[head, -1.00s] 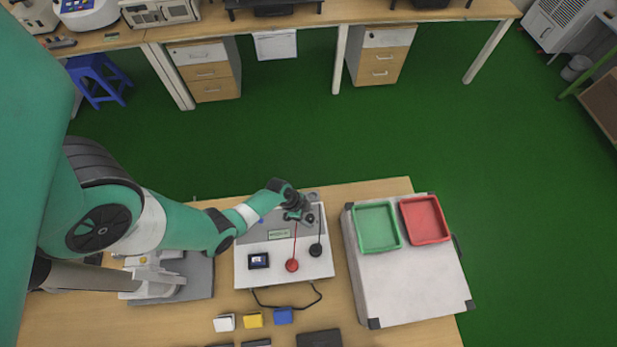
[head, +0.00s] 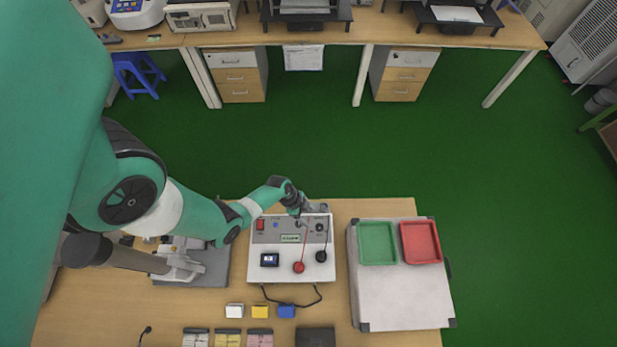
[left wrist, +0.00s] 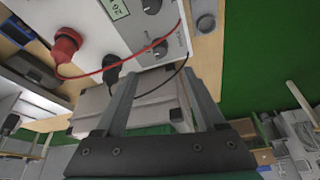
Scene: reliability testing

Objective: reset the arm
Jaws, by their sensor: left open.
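My left gripper (head: 304,208) is above the back edge of a white and grey tester box (head: 283,262) in the head view. Its two fingers are apart with nothing between them in the left wrist view (left wrist: 160,85). The tester carries a small screen (head: 269,260), a red switch (head: 260,224), a red plug (head: 299,267) and a black plug (head: 321,256) on leads. In the left wrist view the red plug (left wrist: 66,44), the black plug (left wrist: 112,74) and a dark knob (left wrist: 160,48) lie beyond the fingers. My right gripper is not in view.
A pale case (head: 400,300) with a green tray (head: 377,243) and a red tray (head: 420,242) stands right of the tester. White, yellow and blue blocks (head: 287,311) lie in front. A grey-based instrument (head: 208,268) stands left. Green floor is clear behind the table.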

